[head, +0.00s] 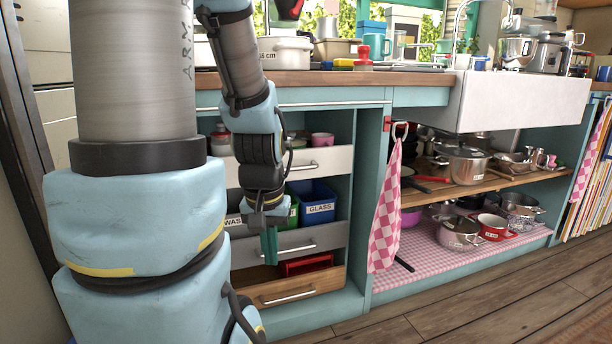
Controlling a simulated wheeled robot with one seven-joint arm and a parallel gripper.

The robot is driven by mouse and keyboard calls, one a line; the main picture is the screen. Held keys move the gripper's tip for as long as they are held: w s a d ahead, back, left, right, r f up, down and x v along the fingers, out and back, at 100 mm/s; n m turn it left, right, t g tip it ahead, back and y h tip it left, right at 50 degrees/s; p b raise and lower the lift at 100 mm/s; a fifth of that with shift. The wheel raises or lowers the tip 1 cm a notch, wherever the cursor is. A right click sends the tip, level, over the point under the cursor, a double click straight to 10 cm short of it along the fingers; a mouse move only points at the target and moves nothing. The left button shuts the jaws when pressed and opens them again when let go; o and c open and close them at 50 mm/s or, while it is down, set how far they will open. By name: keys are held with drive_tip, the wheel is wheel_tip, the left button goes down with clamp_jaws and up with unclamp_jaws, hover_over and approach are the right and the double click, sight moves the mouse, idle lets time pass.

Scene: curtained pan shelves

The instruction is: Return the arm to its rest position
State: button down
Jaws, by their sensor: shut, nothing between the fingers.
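My arm fills the left part of the head view, with its light blue and grey links hanging down in front of the drawers. My gripper (269,246) points downward at the end of the arm, its teal fingers together and empty. It hangs in front of the drawer unit, near the grey drawer front (300,243). I cannot tell how far it is from the drawers. Part of the drawer unit is hidden behind my arm.
Drawers hold a blue bin (313,198) labelled GLASS and a red item (306,265). A checkered towel (385,215) hangs right of them. Pots, including a steel pot (462,165), stand on the open shelves. The wooden floor (500,300) at front right is clear.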

wheel_tip(320, 180, up, 31)
drive_tip(key=p, duration=2.9)
drive_tip(key=shift+r+p, duration=0.15)
drive_tip(key=shift+p, duration=0.25)
drive_tip(key=shift+w, duration=0.1)
